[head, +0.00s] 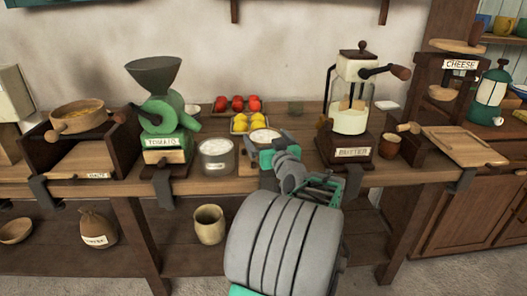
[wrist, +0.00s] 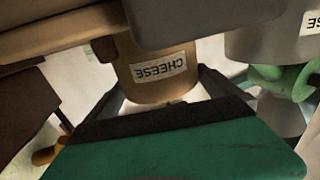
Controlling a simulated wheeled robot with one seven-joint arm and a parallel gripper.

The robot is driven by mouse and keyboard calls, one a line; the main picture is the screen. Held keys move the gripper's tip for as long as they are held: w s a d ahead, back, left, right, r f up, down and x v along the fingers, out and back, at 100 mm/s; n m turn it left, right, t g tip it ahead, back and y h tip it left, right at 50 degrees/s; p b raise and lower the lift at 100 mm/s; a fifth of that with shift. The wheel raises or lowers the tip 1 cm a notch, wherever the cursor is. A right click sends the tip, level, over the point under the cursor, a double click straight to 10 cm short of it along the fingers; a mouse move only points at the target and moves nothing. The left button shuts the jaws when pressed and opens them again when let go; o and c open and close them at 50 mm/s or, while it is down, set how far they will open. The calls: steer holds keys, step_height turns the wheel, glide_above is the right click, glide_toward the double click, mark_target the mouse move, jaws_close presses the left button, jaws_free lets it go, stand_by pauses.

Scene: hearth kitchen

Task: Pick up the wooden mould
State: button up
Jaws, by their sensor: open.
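The wooden mould (wrist: 160,75) is a pale brown round vessel with a CHEESE label, upside down in the wrist view. In the head view, what looks like the same mould (head: 265,135) shows its white top on the counter, partly hidden by my gripper (head: 268,150). The gripper is open. In the wrist view its two dark fingers reach to either side of the mould's near end. I cannot tell whether they touch it.
A grey labelled pot (head: 216,158) stands close on the left, with the green tomato mill (head: 160,125) beyond. Lemons (head: 240,124) and tomatoes (head: 237,103) lie behind.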

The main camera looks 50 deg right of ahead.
steer(key=shift+w+d, duration=0.3)
steer(key=shift+w, duration=0.2)
steer(key=shift+c, duration=0.4)
steer(key=shift+a, duration=0.1)
steer(key=c, duration=1.5)
steer(key=shift+r, duration=0.15)
steer(key=shift+c, duration=0.5)
steer(key=shift+r, duration=0.1)
